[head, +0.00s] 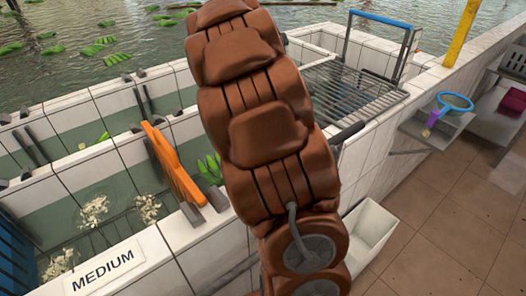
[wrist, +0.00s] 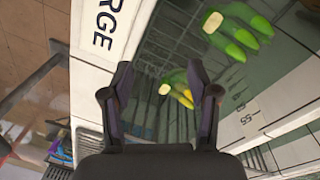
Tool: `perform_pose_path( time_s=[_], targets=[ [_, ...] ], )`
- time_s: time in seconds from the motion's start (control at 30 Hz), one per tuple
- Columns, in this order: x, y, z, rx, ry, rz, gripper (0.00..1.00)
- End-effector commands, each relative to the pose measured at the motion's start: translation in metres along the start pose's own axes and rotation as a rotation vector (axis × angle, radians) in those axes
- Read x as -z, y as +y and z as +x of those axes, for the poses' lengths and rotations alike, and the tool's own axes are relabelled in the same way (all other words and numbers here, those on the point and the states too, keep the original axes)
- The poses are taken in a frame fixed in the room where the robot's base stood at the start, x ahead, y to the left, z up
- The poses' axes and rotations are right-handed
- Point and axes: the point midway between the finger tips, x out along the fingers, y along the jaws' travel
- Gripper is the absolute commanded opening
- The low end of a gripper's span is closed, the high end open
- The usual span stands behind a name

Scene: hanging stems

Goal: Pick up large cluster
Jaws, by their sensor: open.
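In the wrist view, my gripper (wrist: 158,72) is open, with its two dark fingers spread and nothing held between them. A green banana cluster with yellow tips (wrist: 180,86) lies beyond the fingers, close to the right one, which partly covers it. A larger-looking green cluster with a pale cut end (wrist: 234,36) lies farther up and right. Both are in a tiled water tank. In the head view, a green cluster (head: 210,168) shows beside my brown arm, which hides part of that tank and my gripper.
A white tank wall with a label ending "RGE" (wrist: 103,25) is left of the fingers. The head view shows a "MEDIUM" sign (head: 104,270), an orange divider (head: 173,166), a metal rack (head: 350,92) and a white bin (head: 371,235). Tiled floor lies at right.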

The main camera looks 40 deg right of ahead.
Motion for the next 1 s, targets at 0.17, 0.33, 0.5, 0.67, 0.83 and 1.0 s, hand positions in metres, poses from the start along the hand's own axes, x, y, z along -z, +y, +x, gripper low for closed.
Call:
perform_pose_path(
  time_s=[0.17,0.33,0.5,0.67,0.83,1.0],
  targets=[
    [0.064,-0.004,0.029,0.009,0.001,0.164,0.6],
    [0.117,-0.004,0.061,0.027,-0.009,0.303,0.6],
    [0.157,-0.002,0.089,0.054,-0.023,0.411,0.6],
    [0.178,0.0,0.106,0.074,-0.038,0.472,0.6],
    [0.185,0.0,0.115,0.082,-0.041,0.495,0.6],
    [0.184,-0.001,0.13,0.08,-0.044,0.495,0.6]
  ],
)
